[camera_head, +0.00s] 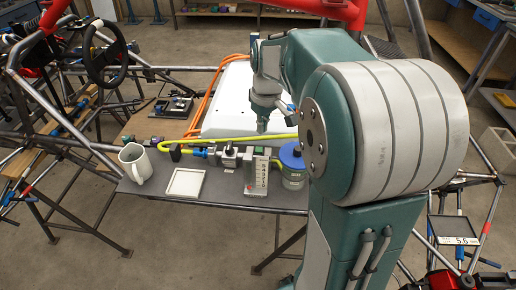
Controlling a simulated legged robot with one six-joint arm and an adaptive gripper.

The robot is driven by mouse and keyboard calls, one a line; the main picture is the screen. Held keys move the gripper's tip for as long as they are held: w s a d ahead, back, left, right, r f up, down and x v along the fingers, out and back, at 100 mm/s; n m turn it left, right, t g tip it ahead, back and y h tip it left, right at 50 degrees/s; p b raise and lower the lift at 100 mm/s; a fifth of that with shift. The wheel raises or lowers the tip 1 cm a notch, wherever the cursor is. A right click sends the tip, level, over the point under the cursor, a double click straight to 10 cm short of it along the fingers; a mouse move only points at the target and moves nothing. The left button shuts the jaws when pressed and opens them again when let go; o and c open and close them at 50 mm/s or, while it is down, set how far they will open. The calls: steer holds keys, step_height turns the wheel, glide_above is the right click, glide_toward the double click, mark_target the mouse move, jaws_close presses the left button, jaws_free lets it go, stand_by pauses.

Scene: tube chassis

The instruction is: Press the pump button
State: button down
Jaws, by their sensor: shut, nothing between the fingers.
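My arm reaches from the right over the grey work table (222,197). My gripper (263,128) points down at the back of the table, above the row of fittings, and is shut and empty. Below it stands a small upright unit (259,172) with a light, marked front panel and a small red spot near its base. I cannot tell for certain which part is the pump button. Beside the unit on the right is a clear jar with a blue lid (291,158). My gripper appears apart from all of these.
A yellow hose (215,140) runs along the back to fittings with a blue valve (199,152). A white case (226,100) lies behind. Chassis tubes surround the table.

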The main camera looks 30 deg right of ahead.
mark_target(260, 150)
steer(key=shift+w+f, duration=0.2)
steer(key=shift+f, duration=1.55)
steer(key=shift+w+f, duration=0.15)
steer(key=shift+f, duration=1.6)
steer(key=shift+f, duration=0.45)
steer(key=shift+s+d+r, duration=0.15)
steer(key=shift+s+r, duration=0.1)
steer(key=shift+s, duration=0.5)
steer(key=shift+s+d+r, duration=0.15)
steer(key=shift+s+r, duration=0.1)
steer(key=shift+s, duration=0.5)
step_height(260, 150, up, 12)
steer(key=s, duration=0.1)
steer(key=shift+d, duration=0.15)
steer(key=shift+f, duration=0.1)
